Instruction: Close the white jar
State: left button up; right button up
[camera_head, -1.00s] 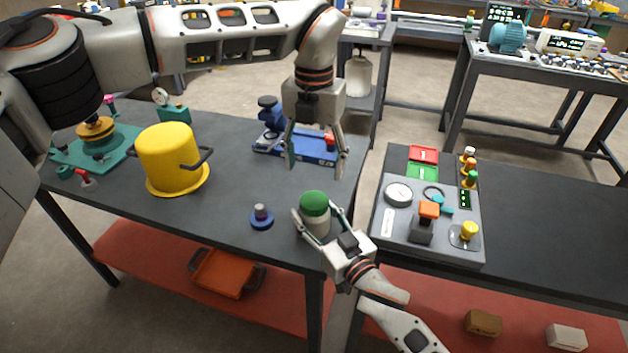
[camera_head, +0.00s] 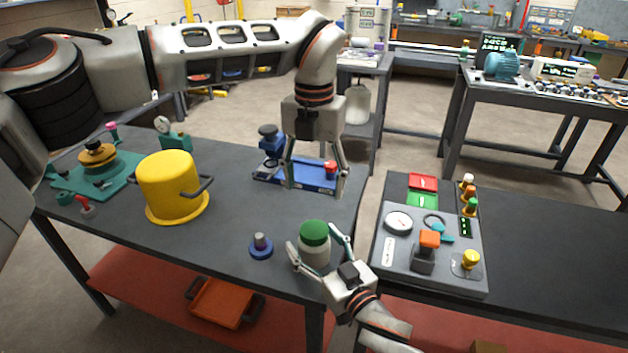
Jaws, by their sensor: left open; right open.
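The white jar (camera_head: 315,253) stands upright near the front right corner of the left table. A green lid (camera_head: 314,232) sits on top of it; whether it is screwed tight cannot be told. My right gripper (camera_head: 312,237) is open at the jar, one finger on either side of it. A gap shows on the left side; contact on the right is unclear. My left gripper (camera_head: 314,187) is open and empty, pointing down behind and above the jar, in front of a blue fixture.
The blue fixture (camera_head: 266,176) with a red knob lies behind the jar. A blue peg base (camera_head: 261,247) and yellow pot (camera_head: 170,188) stand to its left. A grey control panel (camera_head: 393,277) is on the right table, across a gap.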

jog(key=v, duration=1.2)
jog(key=shift+d, duration=0.1)
